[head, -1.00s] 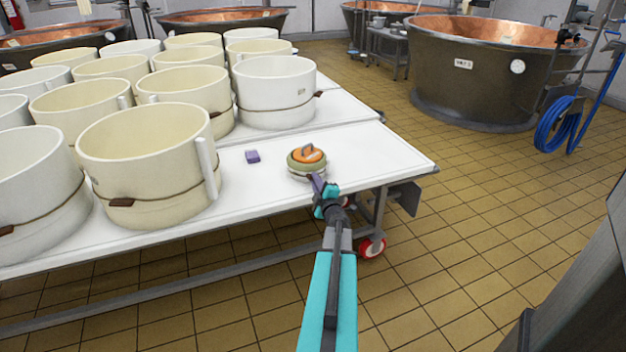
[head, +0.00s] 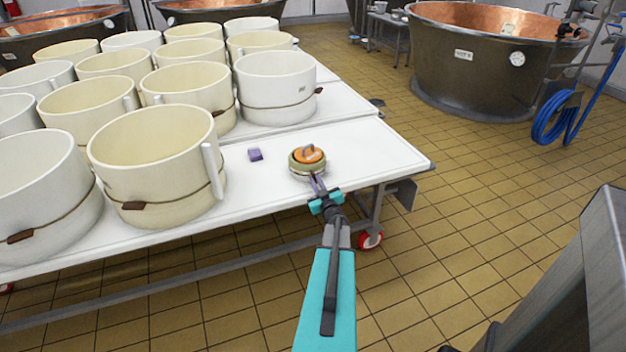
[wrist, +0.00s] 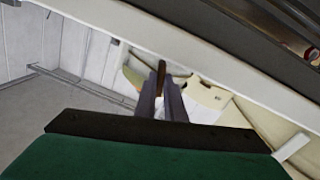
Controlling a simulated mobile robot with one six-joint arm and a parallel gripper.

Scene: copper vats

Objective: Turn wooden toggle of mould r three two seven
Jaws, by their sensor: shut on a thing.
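No number r327 can be read. My gripper (head: 317,182) is at the near side of a low, round olive piece with an orange top (head: 308,155), by the table's front edge. In the wrist view my gripper (wrist: 161,92) is shut on a slim brown wooden piece (wrist: 161,72), which looks like a toggle. Its lower part is hidden by the fingers.
The front mould (head: 150,165) stands further left. The table's right end is clear. A copper vat (head: 480,70) and a blue hose (head: 555,118) are beyond the tiled floor.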

